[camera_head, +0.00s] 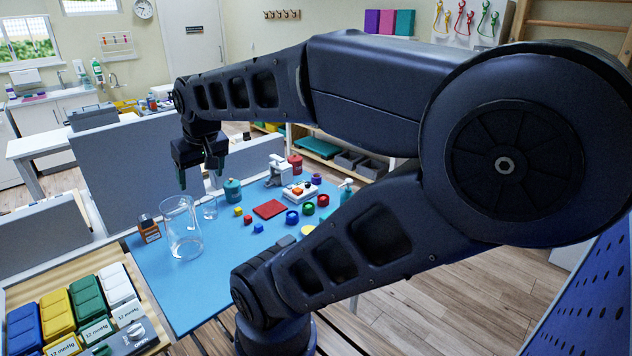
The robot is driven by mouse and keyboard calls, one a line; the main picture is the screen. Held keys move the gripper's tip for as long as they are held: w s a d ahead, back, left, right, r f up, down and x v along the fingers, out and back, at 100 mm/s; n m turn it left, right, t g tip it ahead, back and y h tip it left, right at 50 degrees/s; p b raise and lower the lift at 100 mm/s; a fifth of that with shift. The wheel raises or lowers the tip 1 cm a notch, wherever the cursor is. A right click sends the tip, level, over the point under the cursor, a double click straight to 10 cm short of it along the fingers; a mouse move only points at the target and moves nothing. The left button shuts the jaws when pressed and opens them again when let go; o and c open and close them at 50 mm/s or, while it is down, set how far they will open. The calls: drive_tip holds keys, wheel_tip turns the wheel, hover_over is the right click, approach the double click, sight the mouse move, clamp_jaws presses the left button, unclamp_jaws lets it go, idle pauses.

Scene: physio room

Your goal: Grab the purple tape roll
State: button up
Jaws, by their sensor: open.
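A small purple tape roll (316,179) lies at the back right of the blue table (200,283), close to the white tray. My gripper (201,178) hangs above the left part of the table, pointing down. Its two fingers are apart with nothing between them. In the picture it is well left of the purple roll. Other rolls lie nearer: a red one (323,200), a green one (308,209), a blue one (292,217) and a yellow one (308,230), partly hidden by my arm.
A clear pitcher (181,230), a glass (210,208) and an orange-and-black box (148,229) stand at left. A teal jar (232,191), red jar (295,165), white tray (300,193) and pump bottle (346,190) stand farther back. A red pad (269,209) lies mid-table. The front-left tabletop is clear.

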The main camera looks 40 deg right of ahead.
drive_tip(key=w+d+r+m, duration=0.1)
drive_tip(key=w+d+m, duration=0.2)
drive_tip(key=w+d, duration=0.35)
drive_tip(key=w+d+r+m, duration=0.15)
drive_tip(key=w+d, duration=0.25)
drive_tip(key=w, duration=0.5)
drive_tip(key=w+d+f+m+g+h, duration=0.1)
drive_tip(key=w+d+f+m, duration=0.2)
drive_tip(key=w+d, duration=0.4)
drive_tip(key=w+d+f+m+h, duration=0.1)
drive_tip(key=w+d+f+m, duration=0.3)
drive_tip(key=d, duration=0.5)
drive_tip(key=m+g+h, duration=0.3)
drive_tip(key=m+g, duration=0.1)
drive_tip(key=m, duration=0.3)
approach(316, 176)
drive_tip(key=shift+n+y, duration=0.25)
drive_tip(key=shift+y, duration=0.05)
drive_tip(key=x, duration=0.3)
drive_tip(key=s+x, duration=0.1)
drive_tip(key=x, duration=0.4)
drive_tip(key=shift+s+d+f, duration=0.1)
drive_tip(key=shift+s+f, duration=0.1)
drive_tip(key=shift+f, duration=0.15)
drive_tip(key=c, duration=1)
drive_tip(key=shift+r, duration=0.1)
drive_tip(key=shift+c, duration=0.2)
